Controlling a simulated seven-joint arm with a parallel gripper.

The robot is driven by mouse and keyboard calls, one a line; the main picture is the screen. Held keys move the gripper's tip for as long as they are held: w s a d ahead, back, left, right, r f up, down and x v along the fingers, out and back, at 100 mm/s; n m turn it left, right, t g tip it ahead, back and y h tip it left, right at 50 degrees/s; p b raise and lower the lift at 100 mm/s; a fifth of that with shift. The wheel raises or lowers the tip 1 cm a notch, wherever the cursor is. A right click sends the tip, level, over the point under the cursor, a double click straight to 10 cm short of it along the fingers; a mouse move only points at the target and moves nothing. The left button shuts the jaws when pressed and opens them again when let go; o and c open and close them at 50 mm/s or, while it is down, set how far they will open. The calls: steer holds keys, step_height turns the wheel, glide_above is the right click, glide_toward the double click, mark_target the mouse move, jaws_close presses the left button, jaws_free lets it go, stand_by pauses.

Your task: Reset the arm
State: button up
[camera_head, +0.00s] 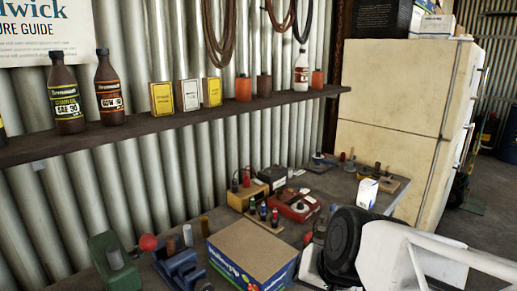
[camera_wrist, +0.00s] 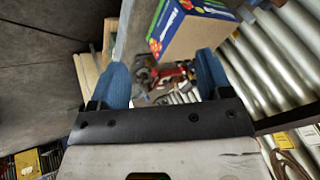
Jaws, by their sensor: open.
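My gripper (camera_wrist: 160,78) shows in the wrist view with its two blue fingers spread apart. It is open, and nothing is between the fingertips. My white and black arm fills the lower right of the head view, over the workbench; the fingers cannot be made out there. Beyond the fingers in the wrist view is a cardboard box with blue and green print (camera_wrist: 195,30). The same box (camera_head: 252,250) stands on the bench in the head view, left of my arm.
A shelf (camera_head: 150,124) with bottles and small boxes runs along the corrugated wall above the bench. A blue vise (camera_head: 180,268), a green tool (camera_head: 115,265), a red device (camera_head: 293,204) and a small white carton (camera_head: 367,193) crowd the bench. A cream fridge (camera_head: 400,115) stands behind.

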steer(key=s+d+n+g+h, duration=0.2)
steer(key=s+d, duration=0.3)
steer(key=d, duration=0.4)
steer(key=shift+n+h, duration=0.3)
steer(key=shift+h, duration=0.4)
steer(key=shift+w+f, duration=0.1)
stand_by(1.7)
